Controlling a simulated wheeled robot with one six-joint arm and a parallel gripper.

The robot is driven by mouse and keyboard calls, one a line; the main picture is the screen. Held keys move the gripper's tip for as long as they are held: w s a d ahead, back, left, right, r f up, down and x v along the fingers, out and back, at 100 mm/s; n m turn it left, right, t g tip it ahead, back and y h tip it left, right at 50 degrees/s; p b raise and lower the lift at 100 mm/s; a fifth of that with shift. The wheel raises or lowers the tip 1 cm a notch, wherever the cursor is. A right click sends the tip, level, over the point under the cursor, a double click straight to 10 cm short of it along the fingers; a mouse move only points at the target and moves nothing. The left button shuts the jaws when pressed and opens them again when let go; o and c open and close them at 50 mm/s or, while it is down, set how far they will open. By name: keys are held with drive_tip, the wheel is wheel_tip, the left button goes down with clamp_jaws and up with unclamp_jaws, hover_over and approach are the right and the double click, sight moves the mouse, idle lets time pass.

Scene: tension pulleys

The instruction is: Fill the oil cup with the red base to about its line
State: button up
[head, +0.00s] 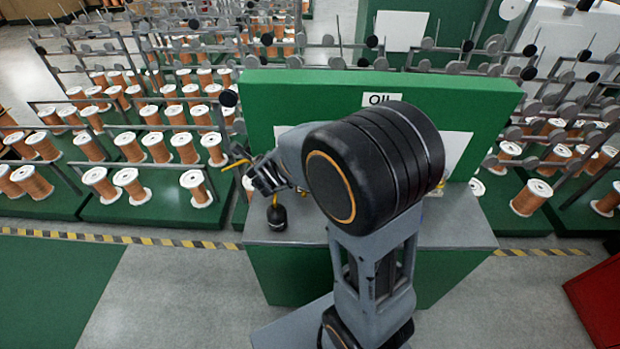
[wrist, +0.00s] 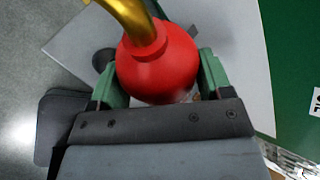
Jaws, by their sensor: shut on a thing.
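My gripper (wrist: 155,85) is shut on a red round-bodied oil can (wrist: 160,72) with a curved brass spout (wrist: 133,18). The green fingers press on both sides of its red body. In the head view, my gripper (head: 268,178) is above the left end of the grey bench, and the spout tip (head: 236,164) points left. I cannot make out the oil cup with the red base or its line; my arm hides much of the bench.
A black domed object (head: 277,217) stands on the grey bench top (head: 465,218) below my gripper. A green back panel with an "OIL" sign (head: 381,99) rises behind. A small yellowish object (head: 436,190) shows right of my arm. Racks of copper spools surround the bench.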

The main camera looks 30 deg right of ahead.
drive_tip(key=shift+d, duration=0.35)
idle(0.3)
drive_tip(key=shift+w+d+f+b, duration=0.1)
drive_tip(key=shift+d+f+b, duration=0.3)
drive_tip(key=shift+d, duration=0.45)
drive_tip(key=shift+w+d+f+b, duration=0.1)
drive_tip(key=shift+d+f+b, duration=0.1)
drive_tip(key=shift+d+b, duration=0.5)
drive_tip(key=shift+d+f+b, duration=0.25)
drive_tip(key=shift+d+f, duration=0.05)
drive_tip(key=shift+d, duration=0.75)
drive_tip(key=shift+d, duration=0.2)
drive_tip(key=shift+w+d+f+b, duration=0.1)
drive_tip(key=shift+d+f+b, duration=0.15)
drive_tip(key=shift+d, duration=0.25)
drive_tip(key=shift+s+d+f+b, duration=0.1)
drive_tip(key=shift+d+b, duration=0.2)
drive_tip(key=shift+d, duration=0.25)
drive_tip(key=shift+w+d+f+b, duration=0.1)
drive_tip(key=shift+d+f+b, duration=0.15)
drive_tip(key=shift+d, duration=0.25)
drive_tip(key=shift+d, duration=0.2)
drive_tip(key=shift+d+f+b, duration=0.25)
drive_tip(key=shift+d+b, duration=0.25)
drive_tip(key=shift+d, duration=0.2)
drive_tip(key=shift+d+f, duration=0.15)
drive_tip(key=shift+d, duration=0.2)
drive_tip(key=shift+d+f+h+b, duration=0.15)
drive_tip(key=shift+d+h+b, duration=0.15)
drive_tip(key=shift+d+b, duration=0.15)
